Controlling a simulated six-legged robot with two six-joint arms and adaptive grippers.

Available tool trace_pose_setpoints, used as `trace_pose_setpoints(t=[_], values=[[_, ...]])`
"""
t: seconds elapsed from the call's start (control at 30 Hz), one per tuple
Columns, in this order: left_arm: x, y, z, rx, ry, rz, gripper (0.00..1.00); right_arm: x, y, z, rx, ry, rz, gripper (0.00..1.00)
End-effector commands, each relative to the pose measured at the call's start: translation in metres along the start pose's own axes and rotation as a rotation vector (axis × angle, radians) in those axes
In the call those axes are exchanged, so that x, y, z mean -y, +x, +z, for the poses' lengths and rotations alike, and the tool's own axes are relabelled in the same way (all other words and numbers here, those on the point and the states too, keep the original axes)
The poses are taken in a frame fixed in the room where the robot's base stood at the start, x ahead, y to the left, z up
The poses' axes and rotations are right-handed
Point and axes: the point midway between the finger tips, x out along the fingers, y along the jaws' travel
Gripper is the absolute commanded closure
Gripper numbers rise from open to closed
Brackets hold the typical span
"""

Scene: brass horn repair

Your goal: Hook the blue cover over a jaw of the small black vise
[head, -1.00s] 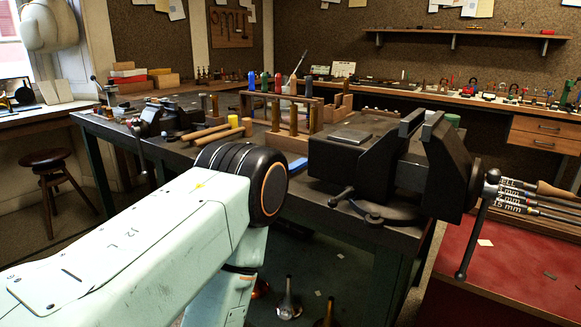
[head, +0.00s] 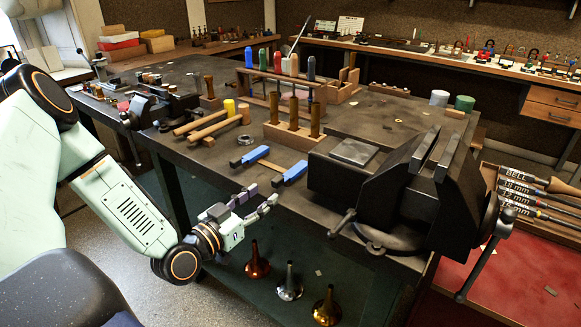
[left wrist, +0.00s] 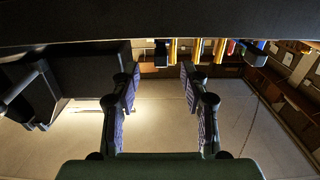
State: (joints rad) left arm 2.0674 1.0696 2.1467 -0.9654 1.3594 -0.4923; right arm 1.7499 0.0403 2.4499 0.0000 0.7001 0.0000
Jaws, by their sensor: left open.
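Two blue covers lie on the dark workbench (head: 215,160), one farther back (head: 249,157) and one nearer the front edge (head: 290,174). I cannot tell which one the task means. The small black vise (head: 148,108) stands on the bench's left part, partly crowded by small items. My left gripper (head: 264,194) is open and empty by the bench's front edge, in front of the nearer cover and apart from it. In the left wrist view its two fingers (left wrist: 160,74) are spread with nothing between them. My right gripper is not in view.
A large black vise (head: 430,180) fills the bench's right front. Brass and silver horn pieces (head: 289,283) stand below the bench.

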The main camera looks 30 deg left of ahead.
Motion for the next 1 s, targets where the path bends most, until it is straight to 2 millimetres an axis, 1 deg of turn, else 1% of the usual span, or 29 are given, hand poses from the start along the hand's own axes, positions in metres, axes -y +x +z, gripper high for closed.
trace_pose_setpoints(t=[0.13,0.37,0.57,0.7,0.83,1.0], values=[[0.0,0.007,-0.001,-0.01,0.005,0.0,0.55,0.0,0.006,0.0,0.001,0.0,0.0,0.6],[-0.001,0.028,-0.002,-0.007,0.005,0.002,0.55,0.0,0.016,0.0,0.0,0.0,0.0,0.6],[0.0,0.058,-0.011,-0.009,0.007,0.005,0.55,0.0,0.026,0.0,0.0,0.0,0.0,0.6],[0.001,0.072,-0.009,-0.005,0.005,0.003,0.55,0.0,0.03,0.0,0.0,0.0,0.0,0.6],[0.002,0.078,-0.01,-0.005,0.003,0.003,0.55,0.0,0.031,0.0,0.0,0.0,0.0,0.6],[0.003,0.079,-0.011,-0.005,0.001,0.001,0.55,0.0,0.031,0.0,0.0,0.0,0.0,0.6]])
